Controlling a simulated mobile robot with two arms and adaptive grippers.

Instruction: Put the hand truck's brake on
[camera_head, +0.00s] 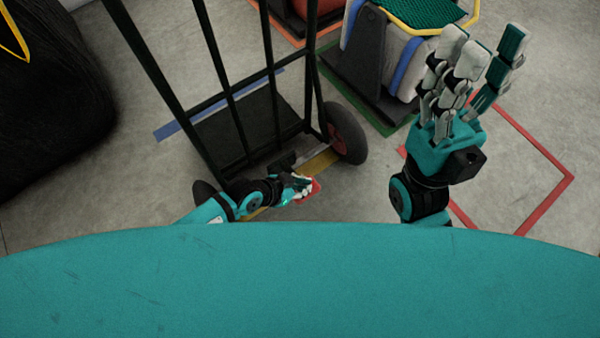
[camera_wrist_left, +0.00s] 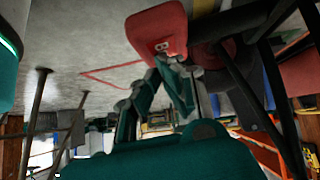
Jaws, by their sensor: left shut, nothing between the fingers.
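The black hand truck (camera_head: 252,122) stands upright in the head view, its bars rising to the top edge. Its right wheel (camera_head: 347,133) and a yellow bar (camera_head: 320,162) show low on its near side. A red pedal (camera_head: 313,190) sits low by that bar; in the left wrist view it is a red plate (camera_wrist_left: 155,30) with a white mark. My left gripper (camera_head: 298,187) is shut and empty at the red pedal, partly covering it; whether it touches I cannot tell. My right gripper (camera_head: 475,75) is raised, open and empty, right of the truck.
A dark bulky heap (camera_head: 45,110) lies at the left. A grey case with blue straps and green netting (camera_head: 395,55) stands behind the truck at the right. Red tape (camera_head: 548,165) marks the open floor at the right.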

